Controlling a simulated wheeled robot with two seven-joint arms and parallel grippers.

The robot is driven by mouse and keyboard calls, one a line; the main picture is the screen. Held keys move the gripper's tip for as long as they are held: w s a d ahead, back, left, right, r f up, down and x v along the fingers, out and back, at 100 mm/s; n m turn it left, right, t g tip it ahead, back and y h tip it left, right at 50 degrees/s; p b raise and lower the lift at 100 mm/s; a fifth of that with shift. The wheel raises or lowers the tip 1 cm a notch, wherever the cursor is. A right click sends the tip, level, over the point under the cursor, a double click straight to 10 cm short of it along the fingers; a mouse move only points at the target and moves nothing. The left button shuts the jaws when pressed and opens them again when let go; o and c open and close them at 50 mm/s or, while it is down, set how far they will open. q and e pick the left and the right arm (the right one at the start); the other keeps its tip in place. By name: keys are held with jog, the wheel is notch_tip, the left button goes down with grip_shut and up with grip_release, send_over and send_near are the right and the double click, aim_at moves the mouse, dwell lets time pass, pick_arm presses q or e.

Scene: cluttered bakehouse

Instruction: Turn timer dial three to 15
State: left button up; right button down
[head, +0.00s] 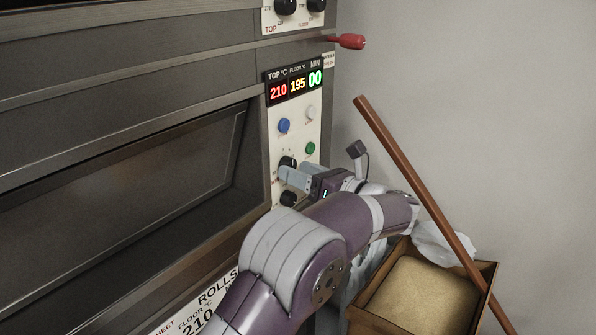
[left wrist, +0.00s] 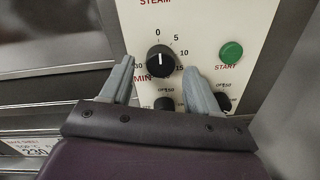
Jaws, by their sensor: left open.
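The timer dial (left wrist: 160,60) is a black knob marked MIN on the oven's cream panel. Its white pointer mark is at the top, by the 0; the 15 is at its lower right. In the head view the dial (head: 287,161) is partly hidden by my left gripper (head: 284,173). The green MIN display (head: 315,78) reads 00. In the left wrist view my left gripper (left wrist: 158,68) is open, one finger on each side of the dial's lower part; contact cannot be told. My right gripper is not in view.
A green START button (left wrist: 231,52) is right of the dial, and black knobs (left wrist: 165,104) sit below it. A blue button (head: 284,126) is higher on the panel. A wooden pole (head: 415,175) leans over a brown box (head: 375,318) at the right.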

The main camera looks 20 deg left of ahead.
pick_arm(q)
jog(key=shift+w+a, duration=0.2)
jog(key=shift+a, duration=0.3)
jog(key=c, duration=1)
jog(key=shift+c, duration=0.2)
